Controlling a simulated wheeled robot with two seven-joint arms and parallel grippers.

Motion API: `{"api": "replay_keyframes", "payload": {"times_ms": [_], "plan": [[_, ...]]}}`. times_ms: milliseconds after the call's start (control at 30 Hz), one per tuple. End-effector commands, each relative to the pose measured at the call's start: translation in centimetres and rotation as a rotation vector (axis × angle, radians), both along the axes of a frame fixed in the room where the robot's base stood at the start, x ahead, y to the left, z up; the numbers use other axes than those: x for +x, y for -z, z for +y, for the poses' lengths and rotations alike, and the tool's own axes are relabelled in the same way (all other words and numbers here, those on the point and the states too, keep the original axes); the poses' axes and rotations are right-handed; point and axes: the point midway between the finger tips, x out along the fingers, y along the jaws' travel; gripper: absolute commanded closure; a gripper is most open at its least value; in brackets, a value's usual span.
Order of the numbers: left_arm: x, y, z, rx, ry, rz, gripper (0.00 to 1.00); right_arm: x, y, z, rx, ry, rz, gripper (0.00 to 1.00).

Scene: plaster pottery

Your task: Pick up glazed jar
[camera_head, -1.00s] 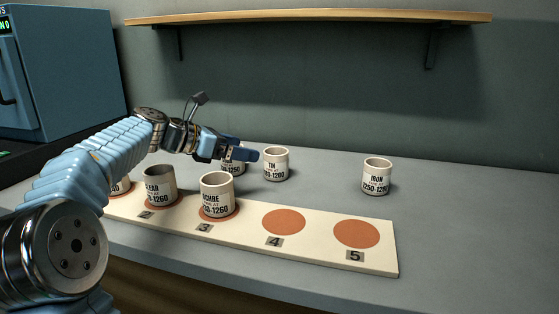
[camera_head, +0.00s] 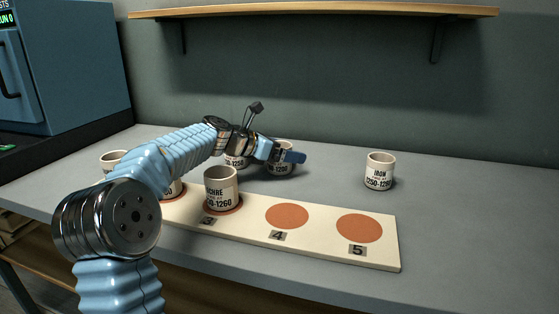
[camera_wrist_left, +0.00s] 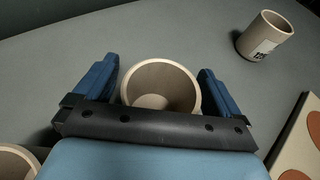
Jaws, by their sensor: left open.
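Several off-white glazed jars with dark printed labels stand upright in the head view. My left gripper (camera_head: 290,156) is open at a back-row jar (camera_head: 280,170), whose label is partly covered by the finger. In the left wrist view the open fingers (camera_wrist_left: 160,85) stand on either side of this empty jar (camera_wrist_left: 161,84), with small gaps showing. The jar reading IRON (camera_head: 379,171) stands alone at the right; a labelled jar also shows at upper right in the left wrist view (camera_wrist_left: 265,36). My right gripper is not in view.
A cream board (camera_head: 325,246) with numbered orange spots lies along the front. A jar ending in CHRE (camera_head: 221,188) stands on spot 3; spots 4 (camera_head: 287,216) and 5 (camera_head: 359,228) are bare. Another jar (camera_head: 237,162) stands left of the gripper. A shelf (camera_head: 310,12) hangs above.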

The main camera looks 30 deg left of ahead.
Motion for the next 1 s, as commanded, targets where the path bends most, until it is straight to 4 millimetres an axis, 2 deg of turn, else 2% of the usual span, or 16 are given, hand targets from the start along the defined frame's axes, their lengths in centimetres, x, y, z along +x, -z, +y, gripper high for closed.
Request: {"api": "replay_keyframes", "payload": {"times_ms": [133, 167, 533, 833, 1000], "plan": [[0.0, 0.0, 0.0, 0.000, 0.000, 0.000, 0.02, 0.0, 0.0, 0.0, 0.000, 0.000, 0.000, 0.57], [0.0, 0.0, 0.0, 0.000, 0.000, 0.000, 0.05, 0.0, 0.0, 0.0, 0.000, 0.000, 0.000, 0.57], [0.0, 0.0, 0.0, 0.000, 0.000, 0.000, 0.61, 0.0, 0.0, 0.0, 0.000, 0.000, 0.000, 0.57], [0.0, -0.3, 0.0, 0.000, 0.000, -0.001, 0.62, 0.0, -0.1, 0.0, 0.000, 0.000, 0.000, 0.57], [0.0, -2.0, 0.0, 0.001, 0.001, -0.004, 0.62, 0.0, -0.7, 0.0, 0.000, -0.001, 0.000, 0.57]]}}
